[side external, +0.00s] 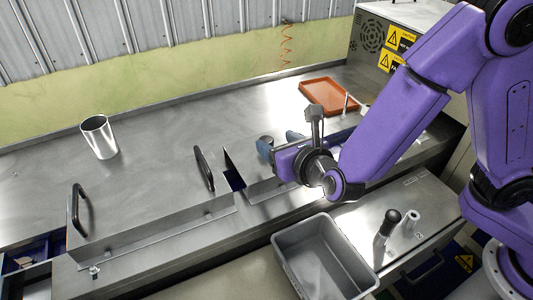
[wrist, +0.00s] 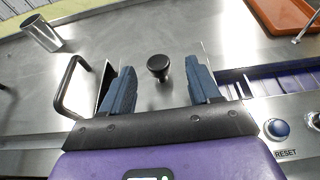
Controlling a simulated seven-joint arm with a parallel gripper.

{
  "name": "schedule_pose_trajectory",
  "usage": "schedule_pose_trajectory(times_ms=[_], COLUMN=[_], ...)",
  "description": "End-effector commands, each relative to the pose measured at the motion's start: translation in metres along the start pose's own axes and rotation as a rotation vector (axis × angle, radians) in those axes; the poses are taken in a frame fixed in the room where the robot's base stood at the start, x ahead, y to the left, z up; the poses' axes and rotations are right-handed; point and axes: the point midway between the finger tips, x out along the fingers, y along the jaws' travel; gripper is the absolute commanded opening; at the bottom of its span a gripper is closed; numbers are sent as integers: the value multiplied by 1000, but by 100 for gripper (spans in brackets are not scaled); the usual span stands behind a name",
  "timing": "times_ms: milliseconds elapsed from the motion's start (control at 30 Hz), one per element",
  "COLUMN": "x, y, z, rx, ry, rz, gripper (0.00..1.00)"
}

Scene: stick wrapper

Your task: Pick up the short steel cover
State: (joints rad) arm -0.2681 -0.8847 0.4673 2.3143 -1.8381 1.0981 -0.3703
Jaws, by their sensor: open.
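The short steel cover (side external: 262,190) lies on the counter under my gripper, mostly hidden by it in the side view. In the wrist view the cover (wrist: 152,97) shows a round black knob (wrist: 158,68) on top. My gripper (side external: 278,142) is open, with its two blue fingers (wrist: 160,64) apart. In the wrist view the knob appears between the fingers, near the tips, with clear space on both sides. I cannot tell whether the fingertips are level with the knob. Nothing is held.
A longer steel cover (side external: 150,232) with black handles lies left, a dark gap beside it. A steel cup (side external: 99,137) stands at back left and an orange tray (side external: 327,96) at back right. A grey bin (side external: 322,262) is in front. A blue RESET button (wrist: 278,129) is right.

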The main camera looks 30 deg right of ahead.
Motion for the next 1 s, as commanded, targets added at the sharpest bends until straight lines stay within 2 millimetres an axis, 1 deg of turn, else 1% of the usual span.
schedule_pose_trajectory(times_ms=[233,400,533,667,867,900,967,1000], x=[15,37,52,58,58,58,58,58], y=[0,3,3,4,4,4,4,4], z=[-3,-9,-8,-8,-8,-8,-8,-8], rx=[-1,0,1,0,0,0,0,0], ry=[1,0,1,0,0,0,0,0], rz=[-2,-3,-2,0,1,1,1,1], gripper=[62,62,62,62,62,49,29,16])
